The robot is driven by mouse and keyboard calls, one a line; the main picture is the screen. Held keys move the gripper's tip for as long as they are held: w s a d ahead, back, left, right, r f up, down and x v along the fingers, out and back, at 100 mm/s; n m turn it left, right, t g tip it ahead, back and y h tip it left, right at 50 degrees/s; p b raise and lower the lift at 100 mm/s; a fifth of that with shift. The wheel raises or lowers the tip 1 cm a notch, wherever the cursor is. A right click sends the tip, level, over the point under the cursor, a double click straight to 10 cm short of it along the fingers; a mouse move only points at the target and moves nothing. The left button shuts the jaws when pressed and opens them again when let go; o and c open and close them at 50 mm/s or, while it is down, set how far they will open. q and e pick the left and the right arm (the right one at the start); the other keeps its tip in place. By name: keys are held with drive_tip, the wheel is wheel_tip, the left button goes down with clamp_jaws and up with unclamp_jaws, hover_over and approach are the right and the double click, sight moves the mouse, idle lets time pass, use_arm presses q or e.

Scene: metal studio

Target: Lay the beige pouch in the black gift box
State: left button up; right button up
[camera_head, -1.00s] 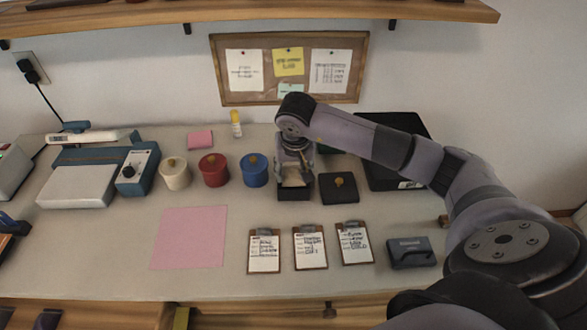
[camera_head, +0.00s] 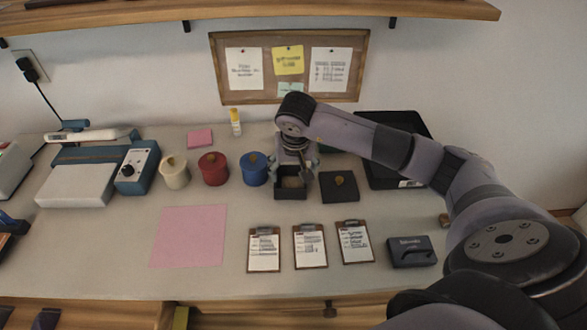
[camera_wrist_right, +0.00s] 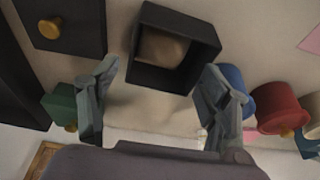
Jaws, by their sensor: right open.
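The black gift box (camera_head: 290,196) stands open on the table, and it also shows in the right wrist view (camera_wrist_right: 150,80). The beige pouch (camera_wrist_right: 162,47) lies inside it, low between the walls; a bit of it shows in the head view (camera_head: 291,183). My right gripper (camera_head: 293,170) is above the box at its back side, partly hiding it. In the right wrist view its two fingers (camera_wrist_right: 160,76) are spread wide, with nothing between them, near the box's rim. My left gripper is not in view.
A black lid with a gold knob (camera_head: 339,188) lies right of the box. A blue pot (camera_head: 253,170), a red pot (camera_head: 213,171) and a cream pot (camera_head: 174,173) stand to its left. Clipboards (camera_head: 309,247) lie in front. A black tray (camera_head: 382,180) is behind right.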

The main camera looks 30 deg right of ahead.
drive_tip(key=v, duration=1.2)
drive_tip(key=shift+f, duration=0.1)
idle(0.4)
